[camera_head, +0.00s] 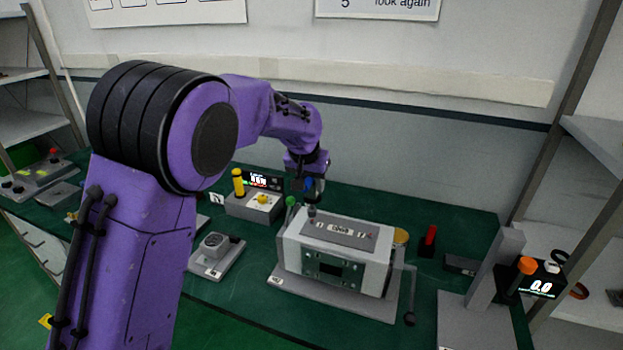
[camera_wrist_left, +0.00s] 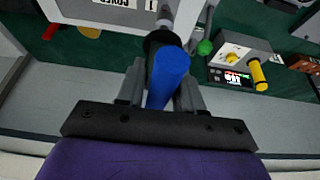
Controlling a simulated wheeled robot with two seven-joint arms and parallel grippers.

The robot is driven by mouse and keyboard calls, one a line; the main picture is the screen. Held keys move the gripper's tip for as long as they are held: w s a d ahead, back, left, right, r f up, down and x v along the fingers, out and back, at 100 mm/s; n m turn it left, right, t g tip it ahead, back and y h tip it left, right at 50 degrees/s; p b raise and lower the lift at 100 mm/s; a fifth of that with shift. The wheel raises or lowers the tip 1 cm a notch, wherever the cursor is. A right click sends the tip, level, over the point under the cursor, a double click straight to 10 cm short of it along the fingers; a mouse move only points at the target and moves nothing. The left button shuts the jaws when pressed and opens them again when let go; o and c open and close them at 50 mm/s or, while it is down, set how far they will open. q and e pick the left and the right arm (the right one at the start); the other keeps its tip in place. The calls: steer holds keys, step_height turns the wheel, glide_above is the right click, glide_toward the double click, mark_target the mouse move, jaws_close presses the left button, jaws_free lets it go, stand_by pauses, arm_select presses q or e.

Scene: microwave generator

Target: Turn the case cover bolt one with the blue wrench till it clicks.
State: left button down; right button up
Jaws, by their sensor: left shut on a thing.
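The grey-white case (camera_head: 335,262) stands on a grey base plate in the middle of the table. Its cover carries a grey label panel (camera_head: 340,232). My left gripper (camera_head: 311,192) is above the case's back left corner, shut on the blue wrench (camera_wrist_left: 168,75), whose blue handle lies between the fingers in the left wrist view. The wrench's dark collar and grey shaft (camera_wrist_left: 166,16) point toward the case corner beside a label marked 1. Bolt one is hidden under the wrench, so I cannot tell whether the tip is seated. My right gripper is not in view.
A box with a yellow knob and lit display (camera_head: 262,181) stands behind left of the case. A grey fixture (camera_head: 215,245) is left. A crank handle (camera_head: 409,318) sticks out right.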

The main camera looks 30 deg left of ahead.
arm_select(q)
steer(key=shift+f, duration=0.65)
steer(key=shift+f, duration=0.55)
stand_by(0.5)
steer(key=m, duration=0.1)
steer(key=m+h+p, duration=0.1)
steer(key=shift+r+m, duration=0.2)
steer(key=shift+m, duration=0.1)
steer(key=shift+a+f+m+h+p, duration=0.15)
steer(key=shift+m+h+p, duration=0.3)
steer(key=shift+m, duration=0.55)
